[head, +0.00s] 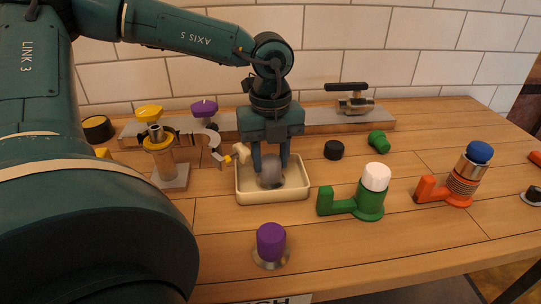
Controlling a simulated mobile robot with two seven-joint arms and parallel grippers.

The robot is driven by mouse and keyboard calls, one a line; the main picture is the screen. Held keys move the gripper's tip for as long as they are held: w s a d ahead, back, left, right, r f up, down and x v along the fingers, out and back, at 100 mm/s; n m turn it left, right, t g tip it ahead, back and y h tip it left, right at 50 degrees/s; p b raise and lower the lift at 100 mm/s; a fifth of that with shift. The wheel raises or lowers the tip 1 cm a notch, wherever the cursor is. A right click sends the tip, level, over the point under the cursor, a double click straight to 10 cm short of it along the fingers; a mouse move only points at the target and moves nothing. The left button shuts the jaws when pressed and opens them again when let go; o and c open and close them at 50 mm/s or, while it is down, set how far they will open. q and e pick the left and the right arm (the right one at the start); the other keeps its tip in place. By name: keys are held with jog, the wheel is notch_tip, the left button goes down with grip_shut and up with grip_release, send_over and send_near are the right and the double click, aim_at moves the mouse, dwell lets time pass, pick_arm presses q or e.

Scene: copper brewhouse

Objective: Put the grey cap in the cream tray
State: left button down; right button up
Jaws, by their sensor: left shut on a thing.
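The cream tray (283,194) sits on the wooden table in the middle of the head view. My left gripper (270,165) points down into the tray from above. Its fingers are shut on the grey cap (271,175), a rounded grey piece low between the fingertips, inside the tray's outline. I cannot tell whether the cap touches the tray floor. My right gripper is not in the view.
A purple cap (271,242) on a metal base stands in front. A green fitting (369,208) with a white top and an orange fitting (463,190) with a blue top stand right. A yellow-collared stand (170,174) stands left. A black cap (333,150) lies behind right.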

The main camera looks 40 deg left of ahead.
aim_at(270, 159)
pick_arm(q)
jog(key=c, duration=1.4)
grip_release()
jog(key=shift+f+b, duration=0.2)
jog(key=shift+b, duration=0.15)
jog(key=shift+o, duration=1.1)
jog(key=shift+r, duration=0.1)
notch_tip(270, 159, up, 12)
jog(key=p, duration=0.1)
jog(key=shift+r+p, duration=0.2)
jog(key=shift+p, duration=0.1)
